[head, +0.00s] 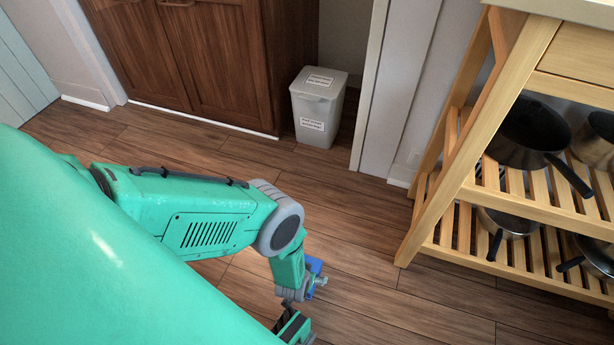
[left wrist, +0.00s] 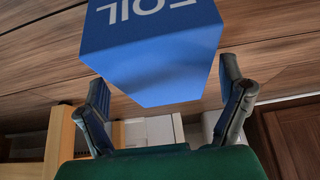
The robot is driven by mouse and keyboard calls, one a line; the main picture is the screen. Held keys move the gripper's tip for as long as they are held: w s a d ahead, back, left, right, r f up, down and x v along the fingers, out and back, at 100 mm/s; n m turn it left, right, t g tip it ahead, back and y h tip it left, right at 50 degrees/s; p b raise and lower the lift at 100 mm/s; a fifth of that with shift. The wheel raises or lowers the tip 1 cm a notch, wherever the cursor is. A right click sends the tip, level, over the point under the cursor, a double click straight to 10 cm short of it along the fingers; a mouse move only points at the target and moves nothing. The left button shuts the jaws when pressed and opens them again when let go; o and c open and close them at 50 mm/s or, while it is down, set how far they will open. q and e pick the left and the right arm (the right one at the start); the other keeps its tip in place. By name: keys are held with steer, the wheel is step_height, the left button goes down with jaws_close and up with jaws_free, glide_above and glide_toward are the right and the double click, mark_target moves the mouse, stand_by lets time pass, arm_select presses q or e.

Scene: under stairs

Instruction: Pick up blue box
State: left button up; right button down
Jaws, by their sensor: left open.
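The blue box (left wrist: 150,70) has FOIL lettering, which reads upside down in the left wrist view. In that view it is large and close, in the gap between the fingers of my left gripper (left wrist: 163,73). The fingers are spread apart, one on each side of the box, and do not visibly clamp it. In the head view a small blue part of the box (head: 314,265) shows beside my left gripper (head: 313,281), mostly hidden by my arm. I cannot tell how the box is supported.
A wooden slatted rack (head: 478,190) with several pans stands at the right. A light grey bin (head: 318,110) with labels stands by the wall, beside a brown cabinet (head: 200,55). The wooden floor (head: 350,215) between my arm and the bin is clear.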

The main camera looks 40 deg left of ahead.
arm_select(q)
steer(key=shift+a+f, duration=0.25)
steer(key=shift+f, duration=0.05)
steer(key=shift+d+r, duration=0.1)
steer(key=shift+d, duration=0.05)
steer(key=c, duration=1.5)
arm_select(e)
steer(key=shift+a, duration=0.15)
steer(key=shift+a+r, duration=0.1)
